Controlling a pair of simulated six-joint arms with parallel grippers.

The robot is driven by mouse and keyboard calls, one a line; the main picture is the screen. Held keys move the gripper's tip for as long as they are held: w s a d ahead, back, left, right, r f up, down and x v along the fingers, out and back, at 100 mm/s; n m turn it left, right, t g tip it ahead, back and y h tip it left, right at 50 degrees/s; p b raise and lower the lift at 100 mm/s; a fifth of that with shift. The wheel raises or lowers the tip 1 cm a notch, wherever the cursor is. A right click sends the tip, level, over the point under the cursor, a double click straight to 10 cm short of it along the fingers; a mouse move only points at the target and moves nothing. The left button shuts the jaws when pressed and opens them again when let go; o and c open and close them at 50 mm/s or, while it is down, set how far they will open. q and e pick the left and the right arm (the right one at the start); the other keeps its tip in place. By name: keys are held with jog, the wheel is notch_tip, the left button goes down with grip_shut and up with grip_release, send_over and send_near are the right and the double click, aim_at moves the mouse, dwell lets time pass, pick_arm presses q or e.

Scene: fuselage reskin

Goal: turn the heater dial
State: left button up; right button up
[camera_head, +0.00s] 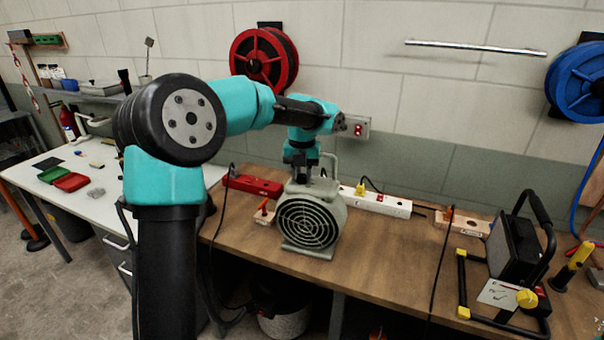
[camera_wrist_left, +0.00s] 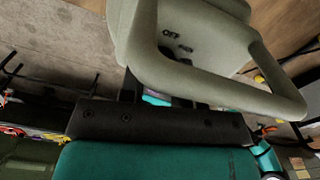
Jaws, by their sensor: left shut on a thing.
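The grey-green heater (camera_head: 309,222) with a round black grille stands upright on the wooden bench. It also shows in the wrist view (camera_wrist_left: 215,30), where its top carries an "OFF" marking and its carrying handle (camera_wrist_left: 240,95) loops across the picture. My left gripper (camera_head: 306,172) points down at the heater's top, beside the handle. In the wrist view my left gripper (camera_wrist_left: 165,90) is partly hidden behind the handle. It is shut on the heater dial, which is mostly hidden by the handle and fingers. My right gripper is in neither view.
A red power strip (camera_head: 252,185) lies left of the heater and a white power strip (camera_head: 376,201) lies right of it. A black work light (camera_head: 515,250) with a yellow-ended stand is at the bench's right. The bench between heater and light is mostly clear, crossed by a cable.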

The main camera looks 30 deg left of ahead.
aim_at(302, 175)
pick_arm(q)
jog(key=o, duration=0.9)
jog(key=shift+r, duration=0.1)
notch_tip(302, 175, up, 17)
jog(key=shift+r, duration=0.15)
dwell(0.5)
